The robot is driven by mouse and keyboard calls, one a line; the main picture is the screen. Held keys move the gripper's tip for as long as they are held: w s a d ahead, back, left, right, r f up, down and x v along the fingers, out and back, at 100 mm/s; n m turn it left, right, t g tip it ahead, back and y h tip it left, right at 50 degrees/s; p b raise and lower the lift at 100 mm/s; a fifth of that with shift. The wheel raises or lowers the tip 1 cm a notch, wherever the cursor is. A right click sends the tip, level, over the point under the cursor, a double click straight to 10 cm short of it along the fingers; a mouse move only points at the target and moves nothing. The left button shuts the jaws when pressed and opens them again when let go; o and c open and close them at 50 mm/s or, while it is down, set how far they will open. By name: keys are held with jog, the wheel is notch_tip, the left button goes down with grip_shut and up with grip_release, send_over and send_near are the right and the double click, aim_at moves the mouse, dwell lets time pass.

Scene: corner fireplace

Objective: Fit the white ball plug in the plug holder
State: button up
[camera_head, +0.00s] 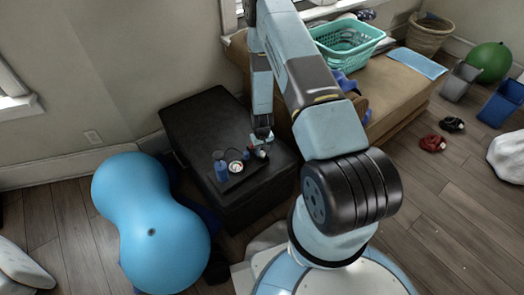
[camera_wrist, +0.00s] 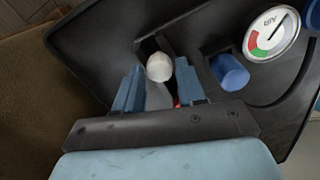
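My gripper (camera_wrist: 160,78) is over the black tray in the wrist view, with its two blue fingers on either side of the white ball plug (camera_wrist: 159,67). In the head view my gripper (camera_head: 262,136) is low at the tray's right end, and the plug is too small to make out.
The tray (camera_wrist: 92,40) carries a blue knob (camera_wrist: 230,71) and a round AIR gauge (camera_wrist: 272,33) to the right of my gripper. It lies on a black ottoman (camera_head: 205,118). A blue peanut ball (camera_head: 150,225) is on the floor left; a teal basket (camera_head: 345,45) stands behind.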

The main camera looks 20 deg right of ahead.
jog(key=o, duration=0.3)
notch_tip(320, 180, up, 14)
jog(key=shift+f, duration=0.15)
dwell(0.6)
jog(key=shift+w, duration=0.1)
